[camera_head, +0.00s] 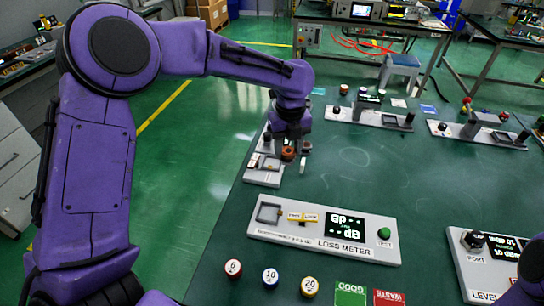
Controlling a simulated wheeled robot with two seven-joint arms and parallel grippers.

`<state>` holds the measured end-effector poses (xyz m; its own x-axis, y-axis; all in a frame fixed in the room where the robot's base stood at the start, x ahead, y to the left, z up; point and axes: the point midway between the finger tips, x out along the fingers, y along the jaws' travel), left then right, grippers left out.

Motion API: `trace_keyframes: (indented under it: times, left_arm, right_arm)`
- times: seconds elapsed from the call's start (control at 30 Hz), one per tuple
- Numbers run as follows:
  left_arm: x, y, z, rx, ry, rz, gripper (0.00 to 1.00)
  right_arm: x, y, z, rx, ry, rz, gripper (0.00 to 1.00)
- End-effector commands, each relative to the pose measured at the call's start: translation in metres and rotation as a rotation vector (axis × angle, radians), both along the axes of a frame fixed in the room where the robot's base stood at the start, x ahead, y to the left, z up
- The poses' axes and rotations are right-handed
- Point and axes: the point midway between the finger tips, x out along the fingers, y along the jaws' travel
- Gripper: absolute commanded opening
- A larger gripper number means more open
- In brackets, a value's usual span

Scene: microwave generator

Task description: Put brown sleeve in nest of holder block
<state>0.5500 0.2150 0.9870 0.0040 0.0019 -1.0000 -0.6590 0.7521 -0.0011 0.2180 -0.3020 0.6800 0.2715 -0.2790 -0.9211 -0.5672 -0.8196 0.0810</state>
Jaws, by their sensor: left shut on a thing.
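My left gripper (290,148) points down over the far left part of the green table. It is shut on a small brown ring-like piece, which I take to be the brown sleeve (288,154). The sleeve shows just below the gripper, and its underside is too small to make out. Just left of the gripper is a light grey block with dark and pale parts (263,176), partly hidden by the gripper. It may be the holder block, but its nest cannot be made out. My right gripper is not in view.
The loss meter panel (324,246) lies nearer the front, with several numbered round pieces (270,277) before it. Grey fixtures (370,117) stand at the back, and a level panel (470,290) at the right. The table's middle (390,180) is clear.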

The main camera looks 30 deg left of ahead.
Motion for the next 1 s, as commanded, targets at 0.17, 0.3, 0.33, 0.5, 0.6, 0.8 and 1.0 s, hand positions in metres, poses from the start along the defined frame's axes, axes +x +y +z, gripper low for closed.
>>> trace_keyframes:
  times: [0.17, 0.3, 0.33, 0.5, 0.6, 0.8, 1.0]
  left_arm:
    - [0.032, 0.043, -0.02, -0.001, 0.004, 0.007, 0.08]
    - [0.048, 0.063, -0.054, 0.0, 0.004, 0.006, 0.08]
    - [0.05, 0.066, -0.06, 0.0, 0.004, 0.006, 0.08]
    - [0.06, 0.077, -0.078, 0.0, 0.001, 0.005, 0.08]
    - [0.061, 0.079, -0.096, 0.002, 0.003, 0.002, 0.08]
    - [0.061, 0.079, -0.112, 0.001, -0.003, 0.004, 0.08]
    - [0.061, 0.079, -0.113, 0.002, -0.002, 0.004, 0.08]
  right_arm:
    - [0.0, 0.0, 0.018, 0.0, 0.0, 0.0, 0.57]
    - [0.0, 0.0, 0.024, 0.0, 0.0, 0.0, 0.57]
    - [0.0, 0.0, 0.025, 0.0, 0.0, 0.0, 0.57]
    - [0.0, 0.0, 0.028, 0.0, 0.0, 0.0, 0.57]
    - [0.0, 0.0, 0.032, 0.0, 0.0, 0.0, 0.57]
    - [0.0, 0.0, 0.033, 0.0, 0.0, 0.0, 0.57]
    - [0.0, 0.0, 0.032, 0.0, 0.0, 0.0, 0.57]
